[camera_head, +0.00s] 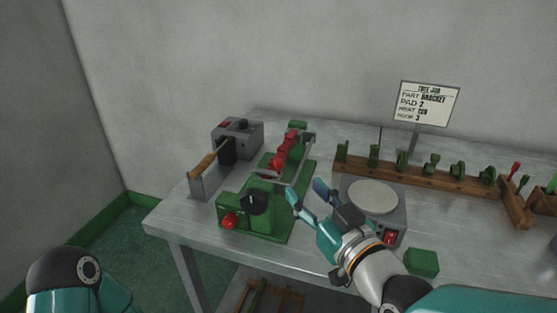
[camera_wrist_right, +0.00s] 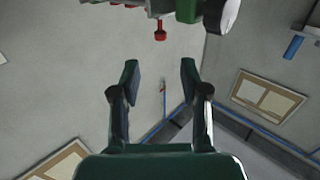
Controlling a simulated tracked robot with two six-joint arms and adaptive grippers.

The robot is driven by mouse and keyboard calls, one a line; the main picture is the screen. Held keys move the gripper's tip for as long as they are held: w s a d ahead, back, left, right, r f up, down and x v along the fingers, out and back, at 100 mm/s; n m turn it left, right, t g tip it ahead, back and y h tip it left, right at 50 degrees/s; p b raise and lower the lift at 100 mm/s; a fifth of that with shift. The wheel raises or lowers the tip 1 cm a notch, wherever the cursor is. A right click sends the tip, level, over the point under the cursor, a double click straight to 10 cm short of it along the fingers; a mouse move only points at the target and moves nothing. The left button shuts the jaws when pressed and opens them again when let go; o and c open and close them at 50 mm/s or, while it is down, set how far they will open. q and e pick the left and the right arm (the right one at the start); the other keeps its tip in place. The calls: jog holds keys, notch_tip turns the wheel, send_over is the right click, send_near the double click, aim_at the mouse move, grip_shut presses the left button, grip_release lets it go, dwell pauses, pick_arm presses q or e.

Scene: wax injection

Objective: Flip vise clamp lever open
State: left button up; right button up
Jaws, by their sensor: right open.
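The green vise-like fixture (camera_head: 265,222) stands on the table left of centre, with red blocks (camera_head: 281,155) along its back part. A black round part (camera_head: 254,201) and a red knob (camera_head: 230,221) are at its near end. I cannot tell for sure which part is the clamp lever. My right gripper (camera_head: 304,190) is open and empty just right of the fixture, apart from it as far as I can see. In the right wrist view, the open fingers (camera_wrist_right: 160,75) have a red knob (camera_wrist_right: 160,31) and green part (camera_wrist_right: 187,10) beyond them. My left gripper is out of view.
A grey box machine (camera_head: 238,132) is behind left. A round-topped grey unit (camera_head: 373,196) stands close right of my gripper. A wooden rack (camera_head: 405,174) with green pieces, a sign (camera_head: 426,103) and a green block (camera_head: 422,262) are farther right. The table's front left corner is clear.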

aim_at(281, 165)
jog(key=p+x, duration=0.1)
jog(key=x, duration=1)
jog(key=shift+p, duration=0.3)
grip_shut()
